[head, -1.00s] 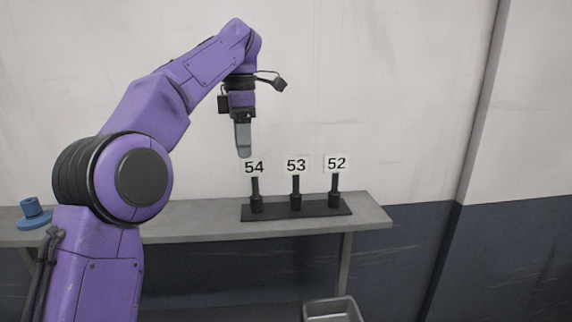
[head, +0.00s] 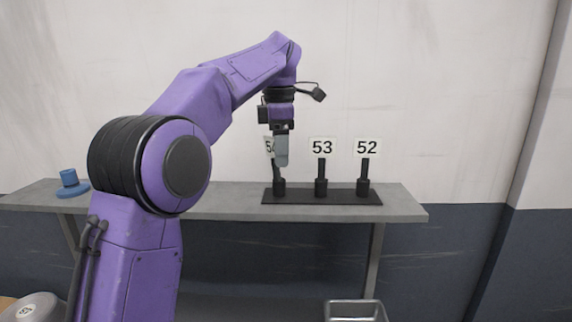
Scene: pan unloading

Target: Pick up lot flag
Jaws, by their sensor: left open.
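Three lot flags stand upright in a black base (head: 322,198) on the grey shelf. Each has a white number card on a black stem: flag 54 (head: 269,147) at the left, flag 53 (head: 321,148) in the middle and flag 52 (head: 367,147) at the right. My left gripper (head: 282,162) points down in front of flag 54 and hides part of its card and stem. Its fingers overlap in this view, and I cannot tell whether they are around the stem or in front of it. My right gripper is out of view.
The grey shelf (head: 225,203) runs along the wall, with a blue flanged part (head: 70,183) at its left. A metal pan (head: 355,309) is below at the bottom edge. A round grey object (head: 32,307) shows at the lower left. The shelf right of the base is clear.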

